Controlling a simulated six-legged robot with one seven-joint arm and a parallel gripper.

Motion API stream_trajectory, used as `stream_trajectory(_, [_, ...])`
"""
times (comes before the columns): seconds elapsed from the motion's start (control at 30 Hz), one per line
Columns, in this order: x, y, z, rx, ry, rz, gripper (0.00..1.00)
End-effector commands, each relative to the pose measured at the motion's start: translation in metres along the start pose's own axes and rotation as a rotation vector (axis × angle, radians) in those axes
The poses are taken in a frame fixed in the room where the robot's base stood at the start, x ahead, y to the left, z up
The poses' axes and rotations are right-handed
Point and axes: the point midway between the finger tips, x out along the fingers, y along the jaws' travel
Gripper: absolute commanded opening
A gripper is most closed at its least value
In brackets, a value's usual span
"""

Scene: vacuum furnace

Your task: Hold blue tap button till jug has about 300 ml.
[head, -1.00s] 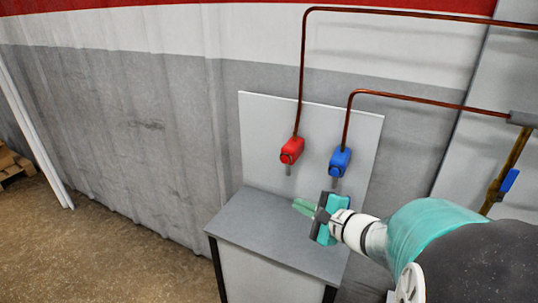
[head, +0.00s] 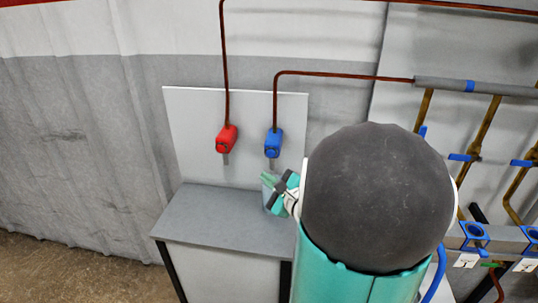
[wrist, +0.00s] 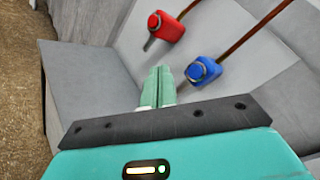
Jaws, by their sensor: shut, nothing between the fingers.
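The blue tap (head: 273,142) is fixed to a pale backboard, with its round button (head: 271,152) facing out. It also shows in the wrist view (wrist: 207,69), right of and beyond my fingertips. My gripper (head: 267,181) is shut and empty, a little below the blue tap and apart from the button. Its pale green fingers lie together in the wrist view (wrist: 158,85). A pale bluish shape, perhaps the jug (head: 268,198), stands on the bench under the blue tap, mostly hidden behind my gripper. Its water level cannot be seen.
A red tap (head: 227,138) is left of the blue one. Copper pipes (head: 345,75) rise from both taps. The grey bench top (head: 205,215) is clear on the left. Brass pipes with blue valve handles (head: 462,157) stand at the right.

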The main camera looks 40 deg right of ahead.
Motion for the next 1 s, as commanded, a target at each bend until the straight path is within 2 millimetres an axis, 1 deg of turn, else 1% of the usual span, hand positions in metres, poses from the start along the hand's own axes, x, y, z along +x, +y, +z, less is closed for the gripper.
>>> stream_trajectory(0.4, [0.039,-0.023,-0.023,0.001,-0.003,0.002,0.0])
stream_trajectory(0.6, [0.054,-0.034,-0.033,0.0,-0.003,0.003,0.0])
stream_trajectory(0.77, [0.058,-0.037,-0.036,0.0,-0.003,0.003,0.0])
stream_trajectory(1.0, [0.059,-0.037,-0.037,0.0,-0.003,0.003,0.0])
